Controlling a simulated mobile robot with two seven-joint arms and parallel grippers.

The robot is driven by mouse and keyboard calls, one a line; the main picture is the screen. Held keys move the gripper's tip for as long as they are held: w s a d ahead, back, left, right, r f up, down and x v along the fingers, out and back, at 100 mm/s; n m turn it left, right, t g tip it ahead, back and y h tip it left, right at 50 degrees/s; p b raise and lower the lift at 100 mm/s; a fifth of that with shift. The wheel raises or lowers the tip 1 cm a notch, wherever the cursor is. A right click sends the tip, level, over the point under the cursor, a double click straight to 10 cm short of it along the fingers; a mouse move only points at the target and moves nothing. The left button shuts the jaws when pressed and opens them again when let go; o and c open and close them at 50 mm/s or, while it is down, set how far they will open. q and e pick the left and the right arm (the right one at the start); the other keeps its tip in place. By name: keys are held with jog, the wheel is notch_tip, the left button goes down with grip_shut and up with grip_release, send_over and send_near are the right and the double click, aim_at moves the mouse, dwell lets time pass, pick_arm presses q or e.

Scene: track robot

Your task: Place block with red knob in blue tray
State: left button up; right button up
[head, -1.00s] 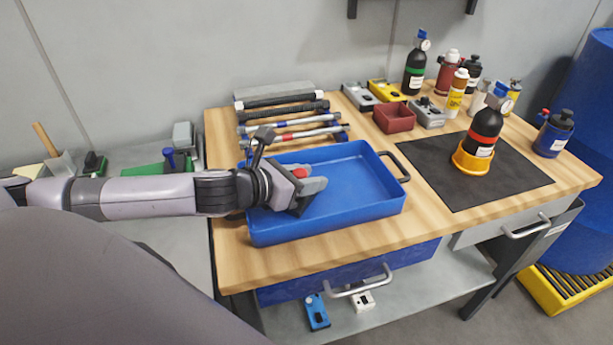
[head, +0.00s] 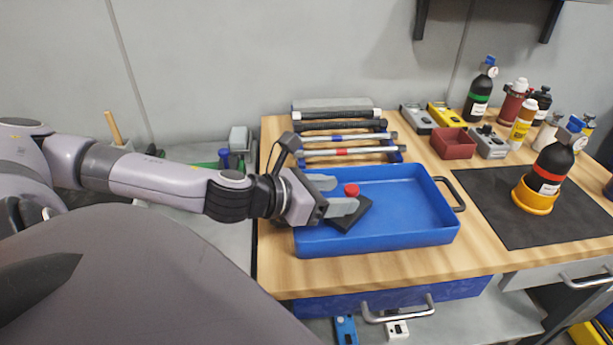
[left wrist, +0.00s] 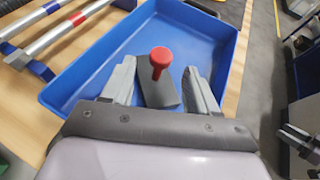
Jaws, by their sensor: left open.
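The block (head: 346,219) is a dark flat piece with a red knob (head: 351,190) on top. It lies in the left part of the blue tray (head: 420,206), on the wooden bench. My left gripper (head: 343,194) is open over the tray's left side, its fingers on either side of the block. In the left wrist view the dark block (left wrist: 160,94) with its red knob (left wrist: 160,58) sits between the two spread fingers (left wrist: 162,85), with gaps beside it.
A small dark red bin (head: 453,143), a yellow box (head: 445,115) and bottles stand at the back right. A black mat (head: 500,215) carries a bottle in an orange ring holder (head: 535,197). The tray's right half is empty.

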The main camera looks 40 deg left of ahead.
pick_arm(q)
jog(key=shift+s+a+r, duration=0.15)
jog(key=shift+s+a, duration=0.2)
jog(key=shift+s, duration=0.25)
jog(key=shift+s+r+b, duration=0.35)
jog(key=shift+s+b, duration=0.1)
jog(key=shift+s, duration=0.35)
jog(key=shift+v, duration=1.45)
